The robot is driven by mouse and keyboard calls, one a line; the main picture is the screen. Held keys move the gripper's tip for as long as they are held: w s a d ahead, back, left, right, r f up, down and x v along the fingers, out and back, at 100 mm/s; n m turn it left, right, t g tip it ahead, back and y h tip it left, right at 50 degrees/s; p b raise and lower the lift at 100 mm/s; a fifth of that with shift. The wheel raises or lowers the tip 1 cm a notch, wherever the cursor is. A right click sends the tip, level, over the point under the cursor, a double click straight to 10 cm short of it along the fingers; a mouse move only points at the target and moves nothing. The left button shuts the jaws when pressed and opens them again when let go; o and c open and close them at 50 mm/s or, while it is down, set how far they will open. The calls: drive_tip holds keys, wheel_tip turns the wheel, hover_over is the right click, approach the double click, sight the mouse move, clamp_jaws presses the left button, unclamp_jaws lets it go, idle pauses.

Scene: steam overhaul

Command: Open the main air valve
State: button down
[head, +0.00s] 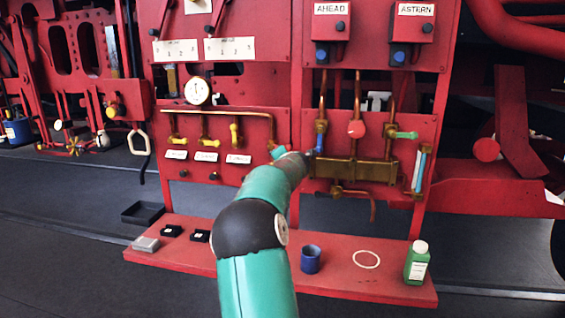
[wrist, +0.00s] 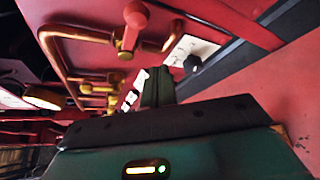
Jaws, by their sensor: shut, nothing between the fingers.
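A copper pipe (head: 230,112) on the red panel carries several small valves. Yellow-handled valves (head: 209,142) stand in a row above white labels (head: 205,156) too small to read. At the pipe's right end, a red-handled valve (wrist: 130,28) shows large in the wrist view, its handle lying along the brass body. I cannot tell from the labels which is the main air valve. My gripper (wrist: 157,75) is shut and empty, just short of the red-handled valve and apart from it. In the head view my arm partly hides the gripper and this valve.
A pressure gauge (head: 197,91) sits above the pipe. The red shelf below holds a blue cup (head: 311,260), a white ring (head: 366,259) and a green bottle (head: 417,264).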

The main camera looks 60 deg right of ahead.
drive_tip(key=shift+w+a+r+v, duration=0.1)
drive_tip(key=shift+r+v, duration=0.05)
drive_tip(key=shift+v, duration=0.75)
drive_tip(key=shift+w+a+r+v, duration=0.1)
drive_tip(key=shift+w+v, duration=0.05)
drive_tip(key=shift+v, duration=0.7)
drive_tip(key=shift+w+a+r+v, duration=0.1)
drive_tip(key=shift+r+v, duration=0.05)
drive_tip(key=shift+v, duration=0.75)
